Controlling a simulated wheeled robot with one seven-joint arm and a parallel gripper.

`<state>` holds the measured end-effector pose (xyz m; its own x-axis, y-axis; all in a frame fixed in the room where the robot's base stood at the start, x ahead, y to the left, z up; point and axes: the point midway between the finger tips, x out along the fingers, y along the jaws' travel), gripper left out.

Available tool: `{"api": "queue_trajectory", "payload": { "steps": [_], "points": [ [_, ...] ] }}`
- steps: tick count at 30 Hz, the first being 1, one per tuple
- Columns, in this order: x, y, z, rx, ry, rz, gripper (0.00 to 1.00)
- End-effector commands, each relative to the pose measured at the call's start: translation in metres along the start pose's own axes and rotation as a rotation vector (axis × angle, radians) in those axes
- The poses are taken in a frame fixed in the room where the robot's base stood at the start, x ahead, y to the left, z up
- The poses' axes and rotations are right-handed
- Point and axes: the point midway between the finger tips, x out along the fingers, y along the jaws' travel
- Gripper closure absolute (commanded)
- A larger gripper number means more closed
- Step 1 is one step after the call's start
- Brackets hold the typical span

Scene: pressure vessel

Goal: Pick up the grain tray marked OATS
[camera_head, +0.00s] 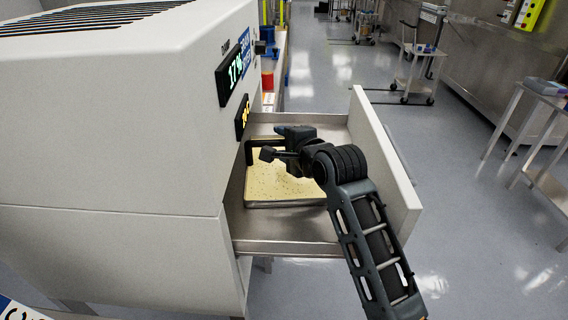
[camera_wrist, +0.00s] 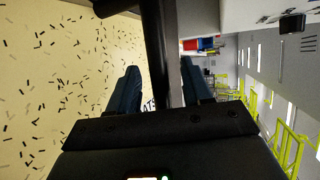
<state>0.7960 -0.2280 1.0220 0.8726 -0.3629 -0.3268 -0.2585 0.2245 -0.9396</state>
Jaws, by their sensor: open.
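The grain tray (camera_head: 285,204) lies in an open metal drawer (camera_head: 290,235) of the white machine. It has a thin dark rim and holds pale yellow grain with dark flecks, which fills the left of the wrist view. My gripper (camera_head: 287,140) is over the far part of the tray. In the wrist view its two fingers (camera_wrist: 160,85) are open on either side of a dark bar (camera_wrist: 167,55), which looks like the tray's handle. I cannot tell whether they touch it.
The white machine (camera_head: 120,130) stands close on the left, with lit displays (camera_head: 235,68) above the drawer. The drawer's white front panel (camera_head: 385,165) rises right of the tray. The floor beyond is open, with a cart (camera_head: 420,65) and a side table (camera_head: 540,120).

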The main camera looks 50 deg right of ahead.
Motion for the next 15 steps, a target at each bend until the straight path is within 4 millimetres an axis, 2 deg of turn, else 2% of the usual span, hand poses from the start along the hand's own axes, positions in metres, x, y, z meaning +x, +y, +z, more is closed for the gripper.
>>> {"api": "queue_trajectory", "payload": {
  "steps": [3,15],
  "points": [
    [-0.0002,0.0001,0.0000,0.000,0.000,0.000,0.52],
    [-0.0004,0.0000,0.0000,0.000,0.000,0.000,0.90]
  ]
}}
